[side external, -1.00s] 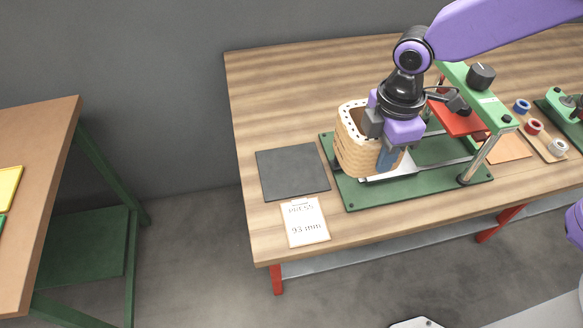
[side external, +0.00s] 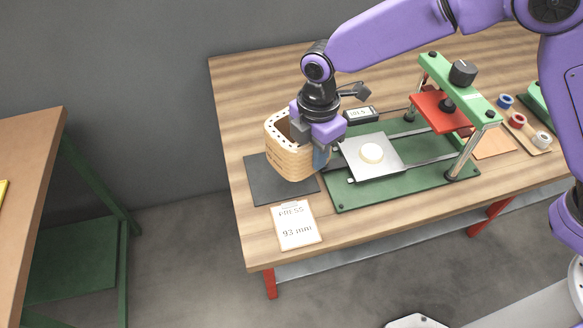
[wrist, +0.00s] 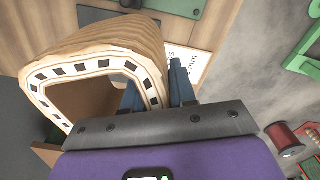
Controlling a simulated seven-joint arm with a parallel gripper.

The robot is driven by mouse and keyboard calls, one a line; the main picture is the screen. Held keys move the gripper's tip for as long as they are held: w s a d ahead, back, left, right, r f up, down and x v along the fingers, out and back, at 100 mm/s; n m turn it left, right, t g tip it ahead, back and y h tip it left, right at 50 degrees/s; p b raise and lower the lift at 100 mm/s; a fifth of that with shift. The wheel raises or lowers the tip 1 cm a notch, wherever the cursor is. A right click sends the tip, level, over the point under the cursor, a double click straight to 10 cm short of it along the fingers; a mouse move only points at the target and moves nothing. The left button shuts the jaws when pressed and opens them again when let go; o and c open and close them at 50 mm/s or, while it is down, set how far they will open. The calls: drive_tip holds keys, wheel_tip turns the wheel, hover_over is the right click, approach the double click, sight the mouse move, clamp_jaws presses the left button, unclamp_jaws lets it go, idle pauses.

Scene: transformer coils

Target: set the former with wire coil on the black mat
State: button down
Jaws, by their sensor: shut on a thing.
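The former with wire coil (side external: 290,155) is a tan, hollow, rounded box wound with wire, with dark slots around its pale upper rim. It is upright, over the right part of the black mat (side external: 262,186); I cannot tell whether it touches the mat. My gripper (side external: 318,150) is shut on the former's right wall. In the wrist view the former (wrist: 105,45) shows its slotted rim and open inside, and my gripper's blue fingers (wrist: 155,85) pinch one wall, one finger inside and one outside. The former hides much of the mat.
A green press (side external: 400,185) with a red plate (side external: 440,113) stands to the right, its pale sliding plate (side external: 370,165) bearing a cream disc. A card reading "PRESS 93 mm" (side external: 296,227) lies in front of the mat. Wire spools (side external: 517,121) sit at far right.

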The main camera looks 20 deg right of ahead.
drive_tip(key=w+a+f, duration=0.1)
drive_tip(key=f, duration=0.1)
drive_tip(key=w+a+f, duration=0.2)
drive_tip(key=f, duration=0.1)
drive_tip(key=shift+w+a+f, duration=0.15)
drive_tip(key=shift+w+f, duration=0.15)
drive_tip(key=shift+f, duration=1.65)
drive_tip(key=shift+f, duration=0.15)
drive_tip(key=c, duration=0.9)
unclamp_jaws()
wheel_tip(320, 180, up, 12)
drive_tip(key=shift+r, duration=0.15)
